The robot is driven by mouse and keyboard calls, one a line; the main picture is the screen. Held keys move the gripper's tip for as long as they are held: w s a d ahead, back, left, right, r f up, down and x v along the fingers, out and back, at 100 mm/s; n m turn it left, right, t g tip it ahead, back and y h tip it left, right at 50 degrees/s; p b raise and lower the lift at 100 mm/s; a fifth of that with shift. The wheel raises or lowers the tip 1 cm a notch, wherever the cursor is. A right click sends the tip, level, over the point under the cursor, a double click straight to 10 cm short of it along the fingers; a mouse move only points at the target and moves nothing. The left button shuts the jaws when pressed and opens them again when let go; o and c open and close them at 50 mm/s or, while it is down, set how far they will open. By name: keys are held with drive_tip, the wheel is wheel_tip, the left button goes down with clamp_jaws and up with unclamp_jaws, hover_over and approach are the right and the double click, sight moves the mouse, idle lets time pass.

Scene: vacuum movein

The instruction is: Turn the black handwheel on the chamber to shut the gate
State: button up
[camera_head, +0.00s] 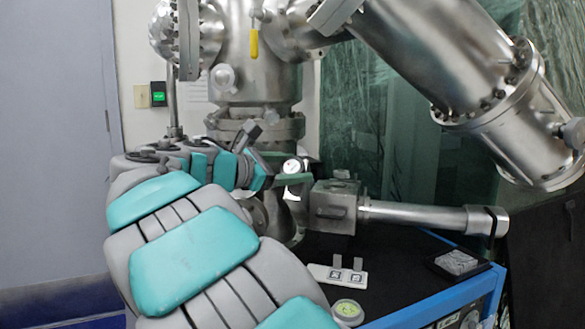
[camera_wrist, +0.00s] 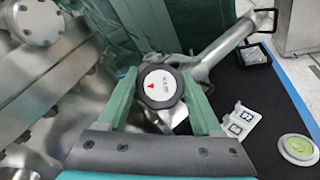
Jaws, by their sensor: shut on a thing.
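The black handwheel (camera_wrist: 160,87) has a white face with a red triangle and small lettering. It sits between the two green fingers of my gripper (camera_wrist: 168,98), which are shut on its rim. In the head view, the handwheel's white face (camera_head: 292,166) shows at the end of my arm, and my gripper (camera_head: 288,178) hides much of its rim. The steel chamber (camera_head: 262,80) rises behind the arm. A grey metal block (camera_head: 333,206) with a steel tube lies just right of the wheel. The gate itself cannot be seen inside the metalwork.
On the black bench top are a white plate with two marked tags (camera_head: 337,275), a round green-and-white disc (camera_head: 348,310) and a dark tray (camera_head: 461,264) holding a grey piece. A large steel cylinder (camera_head: 450,70) hangs at upper right. The bench has a blue edge.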

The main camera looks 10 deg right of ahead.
drive_tip(key=shift+m+g, duration=1.8)
drive_tip(key=shift+m, duration=0.6)
drive_tip(key=shift+m+g, duration=0.3)
drive_tip(key=o, duration=1.4)
drive_tip(key=shift+c, duration=0.2)
